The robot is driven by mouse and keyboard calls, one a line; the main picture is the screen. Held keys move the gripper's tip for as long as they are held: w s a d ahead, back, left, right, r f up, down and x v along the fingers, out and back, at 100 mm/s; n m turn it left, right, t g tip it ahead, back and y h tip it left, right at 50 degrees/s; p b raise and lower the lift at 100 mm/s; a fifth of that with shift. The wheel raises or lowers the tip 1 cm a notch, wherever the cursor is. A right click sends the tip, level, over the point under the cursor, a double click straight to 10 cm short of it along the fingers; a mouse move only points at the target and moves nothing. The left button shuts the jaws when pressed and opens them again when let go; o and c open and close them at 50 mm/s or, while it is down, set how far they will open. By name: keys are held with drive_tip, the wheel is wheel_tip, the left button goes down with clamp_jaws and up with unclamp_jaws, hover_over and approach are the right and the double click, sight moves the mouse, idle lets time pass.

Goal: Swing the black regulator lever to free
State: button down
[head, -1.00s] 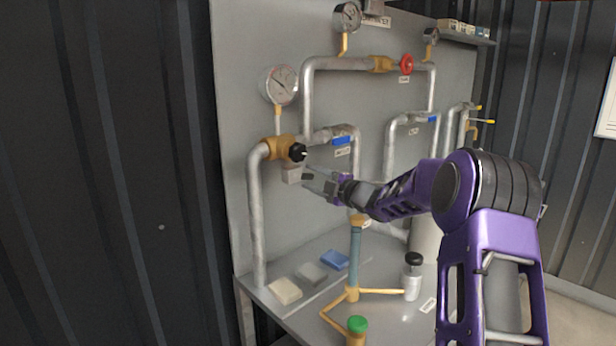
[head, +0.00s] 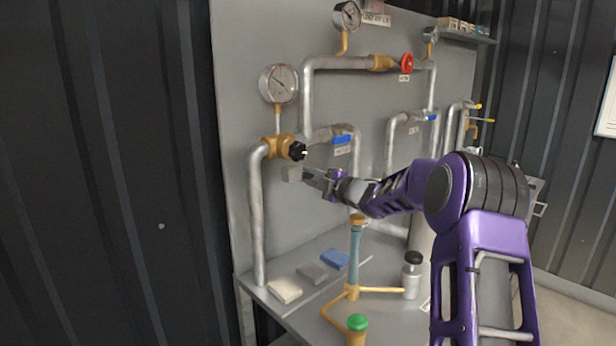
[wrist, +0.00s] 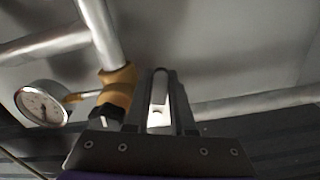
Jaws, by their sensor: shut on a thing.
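The black regulator knob (head: 298,151), with a small white mark, sits at the right end of the brass regulator body (head: 278,147) at the left of the panel. My gripper (head: 308,173) is just below and right of the knob. In the wrist view my gripper (wrist: 161,95) has its fingers close together, shut on a small pale piece partly hidden between them. There the black knob (wrist: 106,113) shows left of the fingers, below the brass body (wrist: 118,88). I cannot tell whether the fingers touch the knob or a lever on it.
A round gauge (head: 279,84) stands above the regulator. A blue-handled valve (head: 342,140) is close above my gripper. A bottle (head: 411,277) and a green-capped fitting (head: 357,324) stand on the bench below.

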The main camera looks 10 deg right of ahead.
drive_tip(key=shift+f, duration=0.1)
drive_tip(key=n+b, duration=0.1)
drive_tip(key=b, duration=0.1)
drive_tip(key=shift+b, duration=0.35)
drive_tip(key=shift+r+n+b, duration=0.7)
drive_tip(key=shift+n+b, duration=0.2)
drive_tip(key=shift+n, duration=0.3)
drive_tip(key=shift+d, duration=0.1)
drive_tip(key=c, duration=0.8)
unclamp_jaws()
drive_tip(key=shift+o, duration=0.2)
drive_tip(key=v, duration=1.7)
